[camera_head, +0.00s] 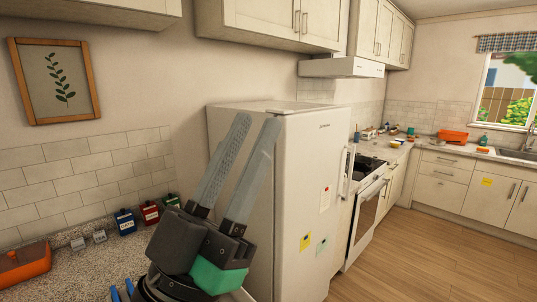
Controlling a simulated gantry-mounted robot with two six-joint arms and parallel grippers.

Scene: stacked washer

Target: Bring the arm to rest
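My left gripper (256,122) rises from the bottom of the head view, with its two long grey fingers pointing up. A gap shows between the fingers, and nothing is held in it. The gripper has a black body with a green part at its lower right. It shows in front of the side of the white fridge (312,200); I cannot tell how far apart they are. My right gripper is not in view.
A speckled counter (85,270) lies at the left, with an orange box (24,265) and blue, red and green canisters (150,212). A white stove (366,210) stands beyond the fridge. The wooden floor (430,262) at the right is clear.

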